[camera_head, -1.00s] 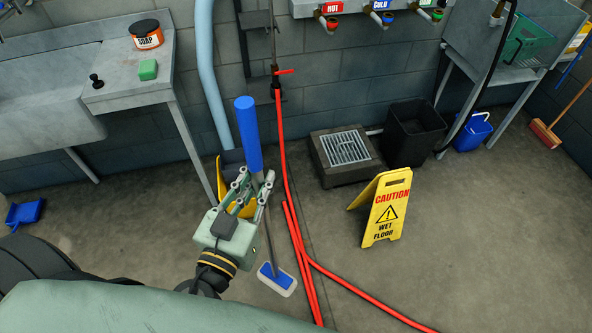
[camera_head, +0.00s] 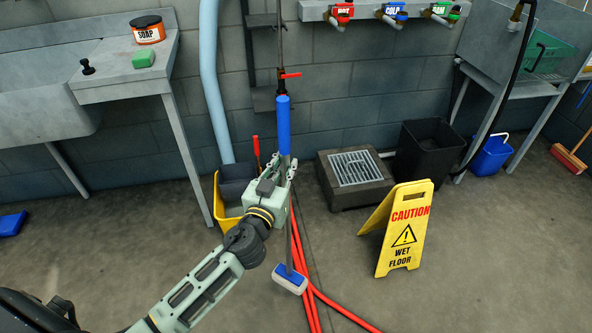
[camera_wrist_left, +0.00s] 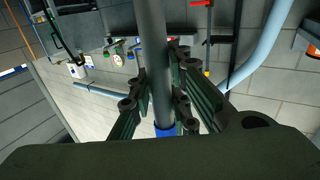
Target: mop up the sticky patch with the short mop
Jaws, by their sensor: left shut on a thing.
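The short mop has a blue grip (camera_head: 284,125), a grey shaft and a small blue-and-white head (camera_head: 290,279). It stands nearly upright in the head view. My left gripper (camera_head: 279,176) is shut around the shaft below the blue grip. In the left wrist view the shaft (camera_wrist_left: 156,60) runs between the fingers, with part of the blue grip (camera_wrist_left: 165,130) showing. The mop head is beside the red hose; I cannot tell whether it touches the floor. I cannot clearly make out the sticky patch. My right gripper is not in view.
Red hoses (camera_head: 310,293) run along the floor by the mop. A yellow bucket (camera_head: 219,205) stands behind my left gripper. A yellow caution sign (camera_head: 405,228), a drain box (camera_head: 351,195) and a black bin (camera_head: 425,155) are to the right. The front right floor is clear.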

